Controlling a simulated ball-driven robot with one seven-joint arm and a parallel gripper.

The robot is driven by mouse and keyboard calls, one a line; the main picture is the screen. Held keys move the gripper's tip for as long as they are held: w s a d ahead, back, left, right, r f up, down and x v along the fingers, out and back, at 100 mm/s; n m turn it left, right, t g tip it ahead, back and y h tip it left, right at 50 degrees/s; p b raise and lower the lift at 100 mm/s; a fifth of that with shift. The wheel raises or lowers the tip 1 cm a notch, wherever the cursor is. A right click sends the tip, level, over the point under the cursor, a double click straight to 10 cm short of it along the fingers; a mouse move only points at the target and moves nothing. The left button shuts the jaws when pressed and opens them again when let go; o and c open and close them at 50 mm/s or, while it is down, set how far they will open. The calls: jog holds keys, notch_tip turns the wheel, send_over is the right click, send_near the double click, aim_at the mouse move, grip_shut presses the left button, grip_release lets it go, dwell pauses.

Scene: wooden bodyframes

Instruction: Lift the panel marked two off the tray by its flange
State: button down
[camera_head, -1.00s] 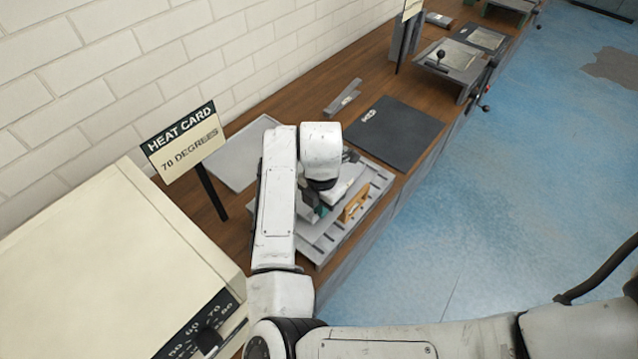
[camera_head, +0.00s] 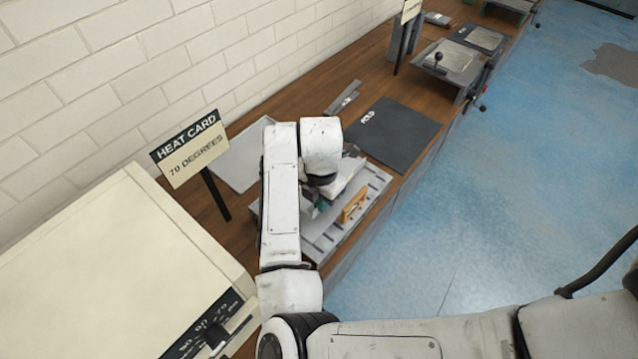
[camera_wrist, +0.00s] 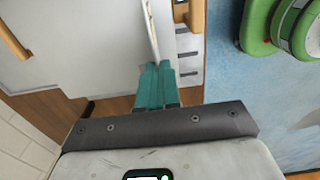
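The grey slotted tray (camera_head: 325,238) lies on the bench in the head view, partly hidden by my arm. It also shows in the wrist view (camera_wrist: 189,58). My gripper (camera_wrist: 157,68) has teal fingers close together, with the thin pale upright flange (camera_wrist: 151,30) of a light grey panel (camera_wrist: 85,45) between their tips. In the head view my gripper (camera_head: 321,206) is low over the tray, mostly behind my arm. A wooden piece (camera_head: 354,206) stands on the tray just right of it. No number two is readable, and I see no clear gap under the panel.
A cream box with a dial (camera_head: 110,270) and a heat card sign (camera_head: 188,150) stand at left. A flat grey plate (camera_head: 240,160) lies by the wall. A dark board marked FOLD (camera_head: 402,135) lies beyond the tray. Blue floor is open at right.

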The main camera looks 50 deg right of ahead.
jog(key=shift+r, duration=2.25)
